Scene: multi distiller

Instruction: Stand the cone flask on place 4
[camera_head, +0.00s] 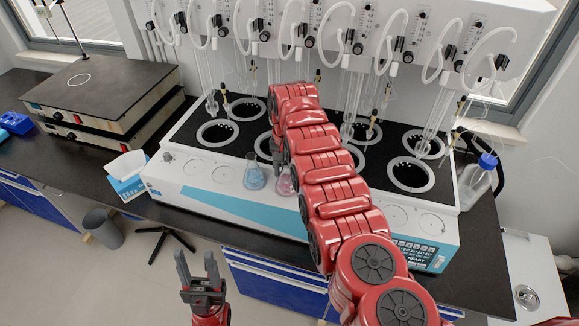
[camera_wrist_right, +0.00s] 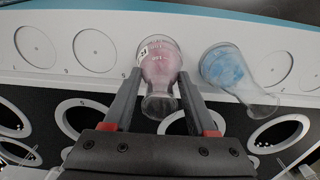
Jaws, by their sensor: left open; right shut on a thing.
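A cone flask with pink liquid (camera_wrist_right: 159,62) is between the fingers of my right gripper (camera_wrist_right: 160,76), which is shut on it. In the head view this pink flask (camera_head: 285,184) is at the white front ledge, partly hidden by my right arm. I cannot tell whether its base touches the ledge. A second flask with blue liquid (camera_wrist_right: 228,68) stands just beside it; in the head view it is left of the pink one (camera_head: 254,178). My left gripper (camera_head: 196,268) is open and empty, low in front of the bench.
The distiller (camera_head: 200,190) has round marked places on its front ledge; two bare ones (camera_head: 222,174) lie left of the blue flask, others right of my arm. Behind are black wells (camera_head: 217,132) with glass tubes above. A capped bottle (camera_head: 477,182) stands right, stacked hotplates (camera_head: 105,92) left.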

